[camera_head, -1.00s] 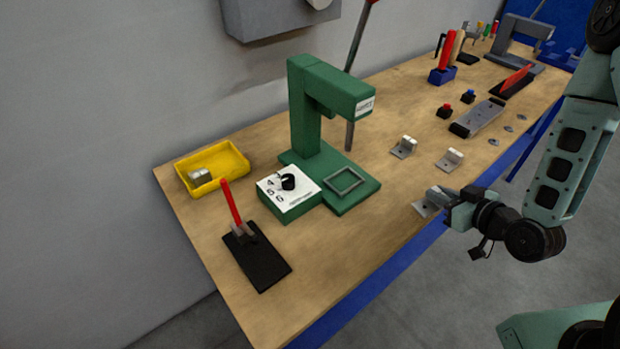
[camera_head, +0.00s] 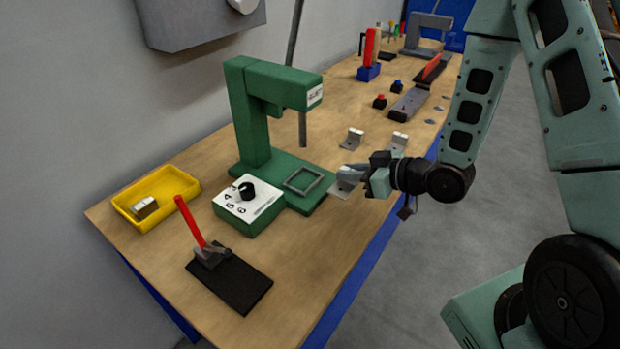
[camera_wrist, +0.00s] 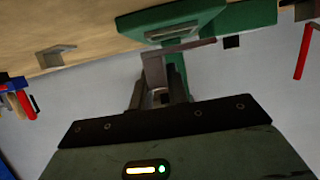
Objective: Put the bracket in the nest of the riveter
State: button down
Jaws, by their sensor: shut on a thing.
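The riveter is a green C-shaped press (camera_head: 247,115) with a white dial panel at its front. Its nest, a grey square frame (camera_head: 304,180), lies empty on the green base; it also shows in the wrist view (camera_wrist: 172,32). My gripper (camera_head: 358,176) is shut on a grey metal bracket (camera_head: 342,188), just right of the riveter base. In the wrist view the bracket (camera_wrist: 153,68) stands out from between the fingers, its flat plate toward the green base. The bracket appears beside the nest, apart from it; its exact height is unclear.
A yellow tray (camera_head: 185,184) holding metal parts is at the left. A red-handled tool on a black plate (camera_head: 232,285) is in front.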

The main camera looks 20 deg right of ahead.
jog(key=shift+w+a, duration=0.35)
jog(key=p, duration=0.3)
send_over(311, 178)
jog(key=s+d, duration=0.1)
jog(key=shift+s+r, duration=0.15)
jog(key=shift+r, duration=0.05)
jog(key=shift+w+a+f, duration=0.1)
jog(key=shift+w+a, duration=0.2)
jog(key=shift+w, duration=0.15)
jog(key=shift+w+a+f+p, duration=0.15)
jog(key=shift+f+p, duration=0.2)
jog(key=shift+f, duration=0.55)
jog(key=shift+w+a+f+p, duration=0.15)
jog(key=shift+f+p, duration=0.2)
jog(key=shift+f, duration=0.55)
jog(key=shift+d+f, duration=0.1)
jog(key=c, duration=1.3)
grip_release()
jog(key=shift+c, duration=0.2)
